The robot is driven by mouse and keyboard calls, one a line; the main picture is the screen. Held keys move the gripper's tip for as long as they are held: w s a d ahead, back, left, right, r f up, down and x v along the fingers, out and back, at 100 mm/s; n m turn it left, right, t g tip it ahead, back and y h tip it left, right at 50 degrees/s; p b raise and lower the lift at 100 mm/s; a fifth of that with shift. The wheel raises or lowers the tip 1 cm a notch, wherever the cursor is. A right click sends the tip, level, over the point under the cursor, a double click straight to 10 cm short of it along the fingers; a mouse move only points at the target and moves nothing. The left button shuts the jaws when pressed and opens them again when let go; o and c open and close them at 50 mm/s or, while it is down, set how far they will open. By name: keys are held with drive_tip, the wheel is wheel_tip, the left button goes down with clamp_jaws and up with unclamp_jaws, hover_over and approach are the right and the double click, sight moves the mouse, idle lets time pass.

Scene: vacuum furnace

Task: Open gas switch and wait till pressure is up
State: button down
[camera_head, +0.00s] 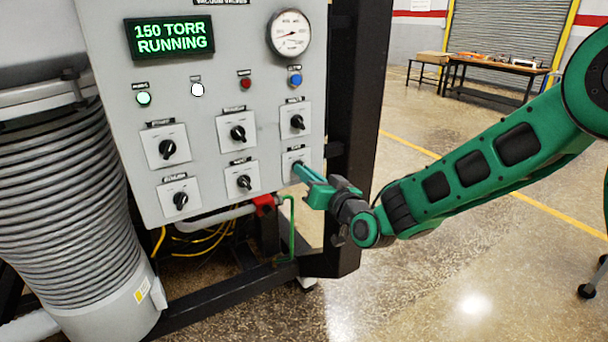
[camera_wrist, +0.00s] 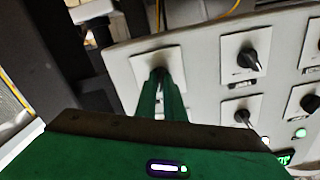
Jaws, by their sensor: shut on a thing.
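The grey control panel (camera_head: 220,130) carries several black rotary switches on square white plates. My gripper (camera_head: 299,168) is at the lower right switch (camera_head: 290,160), its fingers shut on the knob. In the wrist view the green fingers (camera_wrist: 162,85) close around the same knob, on a white plate (camera_wrist: 140,68); the fingers mostly hide the knob, so its angle cannot be told. The label above this switch is too small to read. The green display (camera_head: 170,37) reads 150 TORR RUNNING. A round pressure gauge (camera_head: 289,33) sits at the panel's upper right; its exact reading is unclear.
A ribbed grey hose (camera_head: 70,190) stands left of the panel. A black frame post (camera_head: 355,100) is right of it. Pipes with a red fitting (camera_head: 265,203) run below. A work table (camera_head: 490,68) stands far back; the floor to the right is open.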

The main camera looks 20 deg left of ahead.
drive_tip(key=shift+w+d+f+m, duration=0.1)
drive_tip(key=shift+w+d+m, duration=0.2)
drive_tip(key=shift+m, duration=0.5)
drive_tip(key=c, duration=1.9)
unclamp_jaws()
drive_tip(key=shift+d, duration=0.1)
drive_tip(key=shift+o, duration=0.2)
drive_tip(key=shift+s, duration=0.15)
drive_tip(key=shift+a, duration=0.2)
drive_tip(key=v, duration=1.1)
